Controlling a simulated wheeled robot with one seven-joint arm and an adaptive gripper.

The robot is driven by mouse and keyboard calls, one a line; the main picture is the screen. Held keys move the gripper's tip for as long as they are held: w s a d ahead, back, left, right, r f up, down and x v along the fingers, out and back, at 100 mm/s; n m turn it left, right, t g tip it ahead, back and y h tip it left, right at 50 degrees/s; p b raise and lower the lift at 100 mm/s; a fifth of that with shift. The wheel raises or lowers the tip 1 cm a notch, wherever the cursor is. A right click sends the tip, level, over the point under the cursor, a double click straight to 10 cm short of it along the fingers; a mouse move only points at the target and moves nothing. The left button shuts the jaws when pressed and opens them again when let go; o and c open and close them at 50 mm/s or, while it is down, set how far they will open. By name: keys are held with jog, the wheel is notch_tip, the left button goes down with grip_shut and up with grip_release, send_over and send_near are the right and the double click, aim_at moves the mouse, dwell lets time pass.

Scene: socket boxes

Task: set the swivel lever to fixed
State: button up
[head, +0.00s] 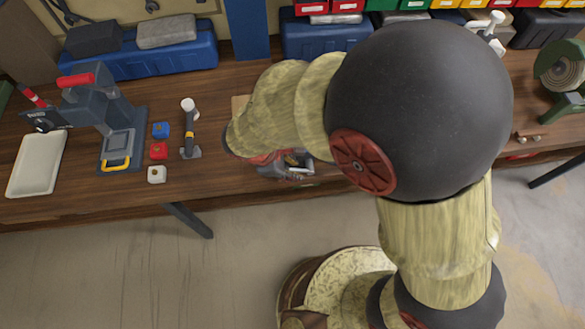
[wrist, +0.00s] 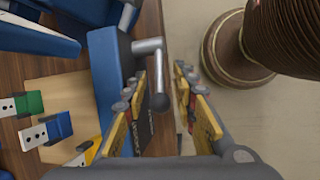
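In the wrist view, a grey metal lever (wrist: 147,46) with a dark rounded knob (wrist: 159,102) sticks out from the side of a blue body (wrist: 104,75) on the bench. I take this to be the swivel lever. My gripper (wrist: 161,82) is open, with yellow-padded fingers on either side of the knob. I cannot tell whether a finger touches it. Dark lettered surface shows beside the left finger, but I cannot read it. In the head view my gripper (head: 290,163) is partly visible beyond my arm, at the bench's front edge; my arm hides the lever.
A pale board (wrist: 50,90) bears green (wrist: 29,103) and blue (wrist: 58,126) blocks. Floor in front is open.

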jog(key=shift+c, duration=1.3)
jog(key=c, duration=0.4)
jog(key=shift+r, duration=0.1)
grip_shut()
